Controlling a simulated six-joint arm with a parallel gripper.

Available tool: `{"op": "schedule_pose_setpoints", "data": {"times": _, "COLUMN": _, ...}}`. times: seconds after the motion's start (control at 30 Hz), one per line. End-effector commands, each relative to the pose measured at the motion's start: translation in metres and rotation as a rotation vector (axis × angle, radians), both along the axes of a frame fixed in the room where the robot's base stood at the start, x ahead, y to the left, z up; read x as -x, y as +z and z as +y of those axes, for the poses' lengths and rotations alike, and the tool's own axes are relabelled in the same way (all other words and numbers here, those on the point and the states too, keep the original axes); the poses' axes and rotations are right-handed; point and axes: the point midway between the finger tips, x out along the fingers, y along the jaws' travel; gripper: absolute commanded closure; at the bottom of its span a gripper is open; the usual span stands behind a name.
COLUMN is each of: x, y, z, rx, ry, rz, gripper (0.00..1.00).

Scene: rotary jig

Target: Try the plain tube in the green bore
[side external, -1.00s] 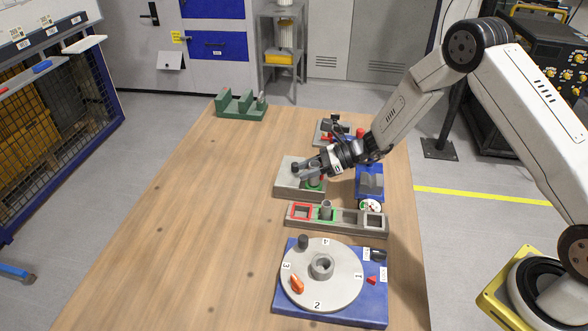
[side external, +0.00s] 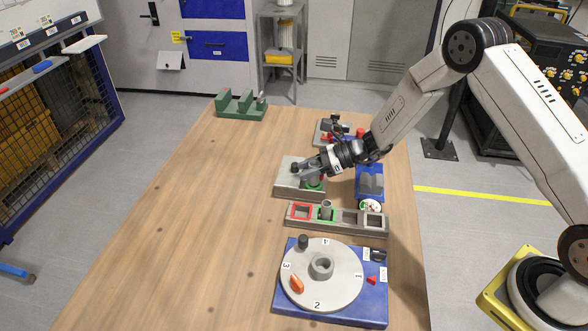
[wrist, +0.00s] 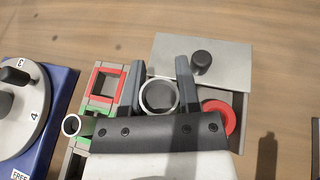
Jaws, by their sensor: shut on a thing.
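My gripper (side external: 311,167) is shut on a plain grey tube (side external: 315,172), held upright at the grey block (side external: 290,190). The tube's lower end is at the green-ringed bore (side external: 314,185); I cannot tell how deep it sits. In the wrist view the tube's round open top (wrist: 158,95) shows between the two fingers (wrist: 160,78), and the bore under it is hidden. A red ring (wrist: 218,117) lies beside it on the block, partly behind the gripper. The block's plate (wrist: 225,60) carries a black knob (wrist: 201,62).
A rack (side external: 350,228) has a red-framed pocket (side external: 301,211) and a green-framed pocket holding another grey tube (side external: 326,210). In front is a numbered disc (side external: 335,292) on a blue base. A blue holder (side external: 369,183) stands right.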

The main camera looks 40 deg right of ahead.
Motion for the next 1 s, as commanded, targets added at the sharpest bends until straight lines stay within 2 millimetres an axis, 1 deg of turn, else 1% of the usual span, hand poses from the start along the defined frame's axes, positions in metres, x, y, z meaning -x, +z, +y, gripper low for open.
{"op": "schedule_pose_setpoints", "data": {"times": 0.4, "x": -0.0002, "y": 0.0001, "z": 0.0000, "rx": 0.000, "ry": 0.000, "rz": 0.000, "gripper": 1.00}}
{"op": "schedule_pose_setpoints", "data": {"times": 0.83, "x": -0.0003, "y": -0.0064, "z": 0.0000, "rx": 0.000, "ry": 0.000, "rz": 0.000, "gripper": 1.00}}
{"op": "schedule_pose_setpoints", "data": {"times": 1.0, "x": 0.0000, "y": -0.0055, "z": 0.0000, "rx": 0.001, "ry": 0.000, "rz": 0.000, "gripper": 1.00}}
